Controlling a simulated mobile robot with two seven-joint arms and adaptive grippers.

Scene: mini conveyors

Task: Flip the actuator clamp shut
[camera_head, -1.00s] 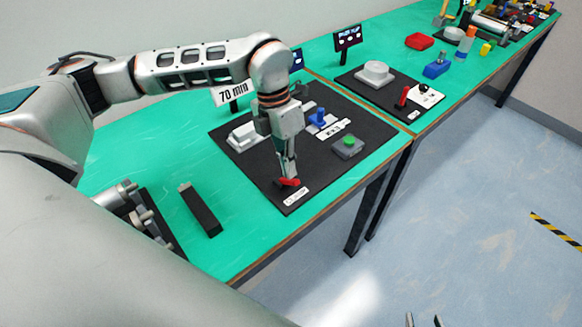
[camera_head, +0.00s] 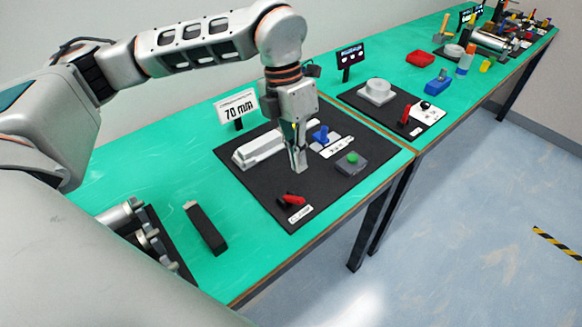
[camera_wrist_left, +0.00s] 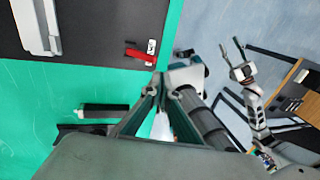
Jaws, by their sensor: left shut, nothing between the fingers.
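The clamp is a small red lever (camera_head: 291,198) near the front corner of the black board (camera_head: 258,190), beside a white "CLAMP" label (camera_head: 300,214). The lever lies low, close to the board; I cannot tell whether it is fully seated. It also shows in the left wrist view (camera_wrist_left: 138,55). My left gripper (camera_head: 301,168) is shut and empty, pointing down above the board, behind the lever and apart from it. In the left wrist view, my right gripper (camera_wrist_left: 232,48) hangs away from the table with its fingers apart.
The board also carries a white rail block (camera_head: 260,149), a blue part (camera_head: 320,134) and a grey box with a green button (camera_head: 350,161). A "70 mm" sign (camera_head: 238,106) stands behind. A black bar (camera_head: 206,228) lies left of the board on bare green table.

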